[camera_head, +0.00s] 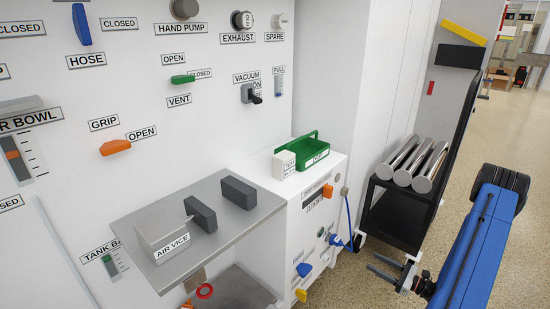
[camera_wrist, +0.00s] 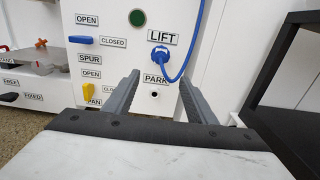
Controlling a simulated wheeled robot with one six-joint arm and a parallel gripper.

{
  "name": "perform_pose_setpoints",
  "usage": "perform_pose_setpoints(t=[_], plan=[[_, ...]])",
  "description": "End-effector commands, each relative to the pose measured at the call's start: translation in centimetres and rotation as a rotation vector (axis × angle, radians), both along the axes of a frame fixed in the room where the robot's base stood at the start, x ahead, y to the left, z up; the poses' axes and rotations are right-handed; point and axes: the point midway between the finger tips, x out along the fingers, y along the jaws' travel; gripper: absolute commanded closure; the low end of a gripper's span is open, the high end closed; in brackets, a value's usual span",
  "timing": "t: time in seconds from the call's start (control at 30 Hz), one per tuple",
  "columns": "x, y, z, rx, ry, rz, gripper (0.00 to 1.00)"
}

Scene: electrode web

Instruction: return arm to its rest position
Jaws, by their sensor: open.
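My gripper (camera_head: 387,270) is at the lower right in the head view, at the end of my blue arm. It also shows in the wrist view (camera_wrist: 158,98), where its two grey fingers stand apart with nothing between them. It points at the front of a white cabinet (camera_head: 312,235), apart from it. A blue plug with a blue cable (camera_wrist: 163,58) sits in the socket under the LIFT label. Below it is an empty dark hole (camera_wrist: 154,93) under the PARK label.
A black cart (camera_head: 398,222) with several metal rolls (camera_head: 411,167) stands right of the cabinet. A green tray (camera_head: 307,150) is on the cabinet. A grey AIR VICE shelf (camera_head: 235,223) juts from the white panel at left. Speckled floor (camera_head: 520,250) is open at the right.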

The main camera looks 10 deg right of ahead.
Motion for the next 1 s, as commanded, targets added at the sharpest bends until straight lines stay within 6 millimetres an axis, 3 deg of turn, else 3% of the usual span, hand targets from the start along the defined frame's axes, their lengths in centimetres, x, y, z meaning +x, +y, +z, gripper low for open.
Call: perform_pose_setpoints(t=[0.17,0.47,0.73,1.0], plan=[[0.6,1.7,2.6,-0.045,-0.017,0.074,0.49],[0.9,8.0,10.4,-0.208,-0.061,0.327,0.49],[-0.6,13.7,16.4,-0.372,-0.103,0.548,0.49],[-3.2,18.8,21.4,-0.553,-0.153,0.756,0.49]])
